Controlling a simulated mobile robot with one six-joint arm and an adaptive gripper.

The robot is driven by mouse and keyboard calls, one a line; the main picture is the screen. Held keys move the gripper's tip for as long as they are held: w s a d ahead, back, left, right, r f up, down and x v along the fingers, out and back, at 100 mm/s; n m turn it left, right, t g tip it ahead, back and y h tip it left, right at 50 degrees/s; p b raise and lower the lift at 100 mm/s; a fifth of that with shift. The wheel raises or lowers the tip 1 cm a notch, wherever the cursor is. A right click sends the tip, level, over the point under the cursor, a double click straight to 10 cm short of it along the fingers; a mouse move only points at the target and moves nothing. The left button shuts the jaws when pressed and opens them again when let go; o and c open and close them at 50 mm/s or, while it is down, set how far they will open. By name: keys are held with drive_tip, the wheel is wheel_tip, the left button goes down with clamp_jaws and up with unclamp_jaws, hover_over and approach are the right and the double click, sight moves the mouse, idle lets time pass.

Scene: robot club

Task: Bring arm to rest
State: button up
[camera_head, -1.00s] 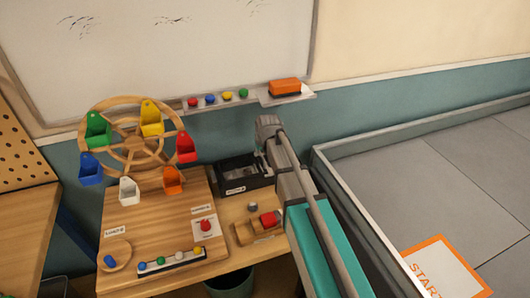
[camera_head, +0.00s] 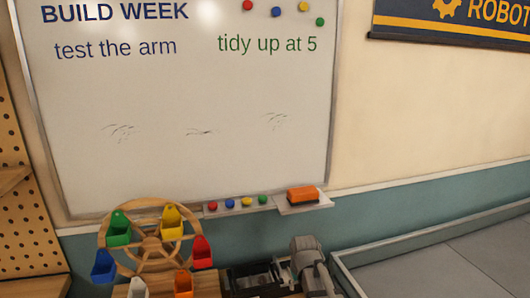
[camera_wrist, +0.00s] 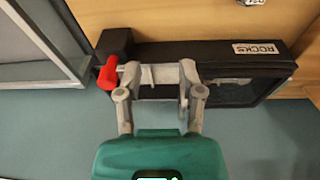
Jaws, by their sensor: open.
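My gripper (camera_wrist: 158,76) shows in the wrist view with its two grey fingers apart. Nothing is clearly held between them. In that view they overlap the near side of a black box (camera_wrist: 220,55) labelled ROCKS; I cannot tell whether they touch it. In the head view, a grey part of my arm stands at the bottom, beside the black box (camera_head: 238,280). The fingers cannot be made out there.
A red piece (camera_wrist: 107,73) is left of the fingers. A wooden wheel (camera_head: 151,243) with coloured buckets stands left of the box. Behind are a whiteboard (camera_head: 180,165) and its ledge with an orange eraser (camera_head: 302,194). A walled grey floor area (camera_head: 480,265) lies right.

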drive_tip(key=s+d+m+g, duration=0.1)
drive_tip(key=s+d, duration=0.2)
drive_tip(key=s, duration=0.3)
drive_tip(key=s+d+r+m+g+p, duration=0.1)
drive_tip(key=s+d, duration=0.2)
drive_tip(key=s, duration=0.4)
drive_tip(key=shift+r+m, duration=0.2)
drive_tip(key=shift+m, duration=0.2)
